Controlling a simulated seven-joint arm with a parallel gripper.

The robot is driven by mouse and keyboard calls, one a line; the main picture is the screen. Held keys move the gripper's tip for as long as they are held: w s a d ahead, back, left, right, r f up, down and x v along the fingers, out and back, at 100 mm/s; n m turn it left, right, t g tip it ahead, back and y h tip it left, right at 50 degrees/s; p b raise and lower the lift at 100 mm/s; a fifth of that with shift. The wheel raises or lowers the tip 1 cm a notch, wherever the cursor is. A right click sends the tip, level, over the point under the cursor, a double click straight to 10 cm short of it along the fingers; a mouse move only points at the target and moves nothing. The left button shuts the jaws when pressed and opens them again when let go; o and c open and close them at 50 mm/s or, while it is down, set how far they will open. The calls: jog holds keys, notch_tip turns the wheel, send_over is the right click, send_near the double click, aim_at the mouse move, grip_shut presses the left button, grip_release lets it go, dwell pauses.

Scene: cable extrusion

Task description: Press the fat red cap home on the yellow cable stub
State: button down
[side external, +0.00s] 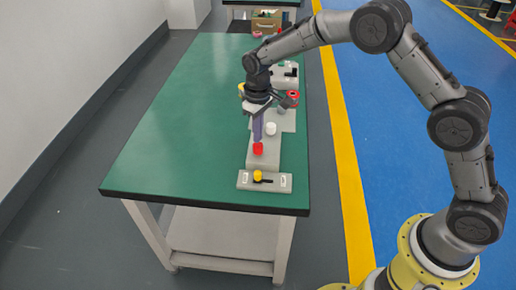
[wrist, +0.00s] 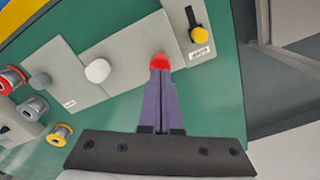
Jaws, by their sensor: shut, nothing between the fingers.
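The red cap (side external: 258,148) stands on a light grey board on the green table. In the wrist view the red cap (wrist: 160,60) sits right beyond my fingertips. My gripper (side external: 257,138) points down, its purple fingers together and empty, with the tips just above or at the cap; I cannot tell if they touch. In the wrist view my gripper (wrist: 160,74) hides the cap's near side. The yellow cable stub (side external: 258,175) is on a separate grey plate (side external: 280,182) at the near table edge, apart from the red cap. It also shows in the wrist view (wrist: 200,34), by a black strip.
Several cable spools stand beyond, one red (wrist: 12,78) and one yellow (wrist: 60,134). The green table (side external: 190,120) is clear on the left.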

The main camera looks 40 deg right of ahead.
aim_at(258, 145)
jog(key=shift+f, duration=1.35)
dwell(1.3)
jog(key=shift+r, duration=3.6)
